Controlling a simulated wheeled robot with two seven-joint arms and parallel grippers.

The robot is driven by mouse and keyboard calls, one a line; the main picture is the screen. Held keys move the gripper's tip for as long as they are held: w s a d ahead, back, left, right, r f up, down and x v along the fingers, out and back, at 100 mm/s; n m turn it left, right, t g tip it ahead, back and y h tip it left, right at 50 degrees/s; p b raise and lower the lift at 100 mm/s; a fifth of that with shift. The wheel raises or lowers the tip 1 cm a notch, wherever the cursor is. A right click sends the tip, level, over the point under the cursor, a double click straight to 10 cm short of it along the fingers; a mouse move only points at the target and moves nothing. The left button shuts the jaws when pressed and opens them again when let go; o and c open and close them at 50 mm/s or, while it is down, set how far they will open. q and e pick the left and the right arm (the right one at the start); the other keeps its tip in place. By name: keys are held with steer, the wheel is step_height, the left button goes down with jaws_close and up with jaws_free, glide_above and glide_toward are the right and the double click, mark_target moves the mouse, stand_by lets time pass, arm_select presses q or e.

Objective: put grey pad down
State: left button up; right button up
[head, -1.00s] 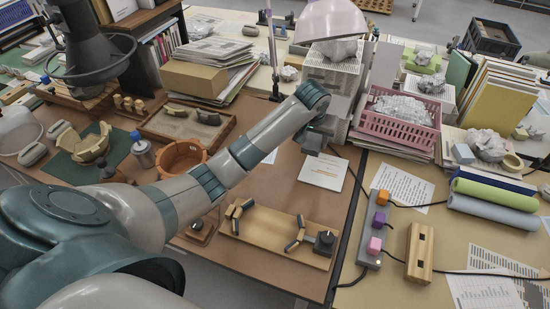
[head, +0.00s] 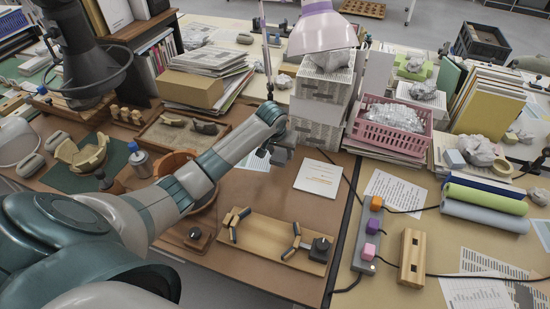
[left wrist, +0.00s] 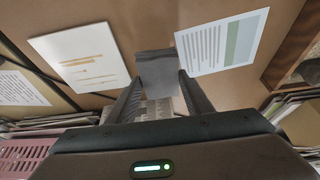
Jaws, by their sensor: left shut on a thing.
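My left gripper (head: 275,154) is above the brown table, left of a white booklet (head: 319,178). In the left wrist view, its fingers (left wrist: 160,97) are shut on a grey pad (left wrist: 157,67), which sticks out beyond the fingertips. The pad is hard to make out in the head view because it is small and dark against the gripper. I cannot tell its exact height above the table. My right gripper is not in view.
A printed sheet (left wrist: 222,43) lies beside the pad in the wrist view. A wooden stand with clamps (head: 275,240) is in front. A terracotta pot (head: 176,165) is partly behind my arm. A lamp (head: 320,30) and a pink basket (head: 392,126) stand behind.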

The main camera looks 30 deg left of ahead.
mark_target(275, 168)
arm_select(q)
steer(key=shift+s+a+f, duration=0.1)
steer(key=shift+a+f, duration=0.25)
steer(key=shift+a, duration=0.2)
steer(key=shift+s+a+f, duration=0.1)
steer(key=shift+a+f, duration=0.25)
steer(key=shift+a, duration=0.2)
steer(key=shift+f+p, duration=0.7)
steer(key=shift+f, duration=1.3)
steer(key=shift+f, duration=0.2)
steer(key=o, duration=0.9)
steer(key=shift+s, duration=0.1)
steer(key=shift+o, duration=0.2)
